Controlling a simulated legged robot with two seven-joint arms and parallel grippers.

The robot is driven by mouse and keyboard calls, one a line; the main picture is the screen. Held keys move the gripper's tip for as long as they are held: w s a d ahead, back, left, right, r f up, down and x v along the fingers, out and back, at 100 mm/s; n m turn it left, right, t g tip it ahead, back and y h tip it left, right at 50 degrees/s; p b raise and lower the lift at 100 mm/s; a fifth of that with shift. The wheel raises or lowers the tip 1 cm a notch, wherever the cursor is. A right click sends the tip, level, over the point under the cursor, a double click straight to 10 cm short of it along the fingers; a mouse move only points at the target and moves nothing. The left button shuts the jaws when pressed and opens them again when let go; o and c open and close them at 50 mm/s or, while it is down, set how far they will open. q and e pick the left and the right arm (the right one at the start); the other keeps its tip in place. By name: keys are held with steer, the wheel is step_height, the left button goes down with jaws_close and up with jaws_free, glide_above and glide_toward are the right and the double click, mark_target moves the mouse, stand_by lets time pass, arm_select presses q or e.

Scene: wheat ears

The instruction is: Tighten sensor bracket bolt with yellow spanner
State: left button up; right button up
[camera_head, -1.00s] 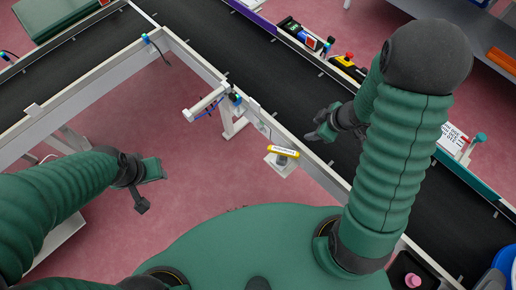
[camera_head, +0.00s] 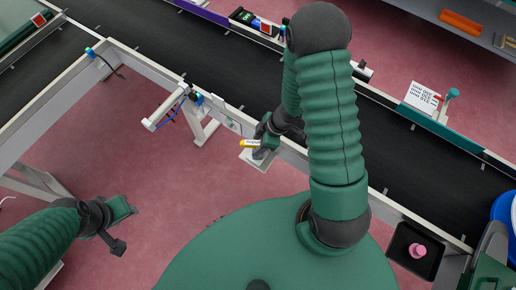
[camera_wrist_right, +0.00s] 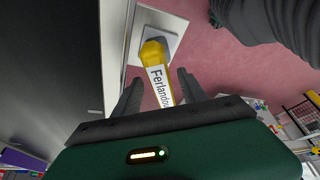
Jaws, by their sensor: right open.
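The yellow spanner (camera_head: 249,142) with a white label lies on a small pale shelf (camera_head: 249,160) at the conveyor's near side. My right gripper (camera_head: 262,146) is at the spanner's right end. In the right wrist view, the spanner (camera_wrist_right: 155,58) runs from the shelf to between the two dark, open fingers of my right gripper (camera_wrist_right: 158,92), with gaps on both sides. The sensor bracket (camera_head: 190,100) with blue parts and a cable sits on the conveyor frame, left of the shelf. The bolt is too small to make out. My left gripper (camera_head: 118,228) hangs over the floor, away from everything.
The dark conveyor belt (camera_head: 395,140) runs behind the shelf, with a pale rail along its near edge. A black tray (camera_head: 414,250) with a pink object stands at the lower right. A printed sign (camera_head: 422,97) stands on the far rail.

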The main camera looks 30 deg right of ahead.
steer(key=shift+b+x, duration=0.3)
steer(key=shift+x, duration=0.85)
steer(key=shift+w+a+f, duration=0.15)
steer(key=shift+a+f, duration=0.1)
steer(key=shift+f, duration=0.1)
steer(key=shift+r, duration=0.1)
steer(key=shift+c, duration=0.4)
jaws_close()
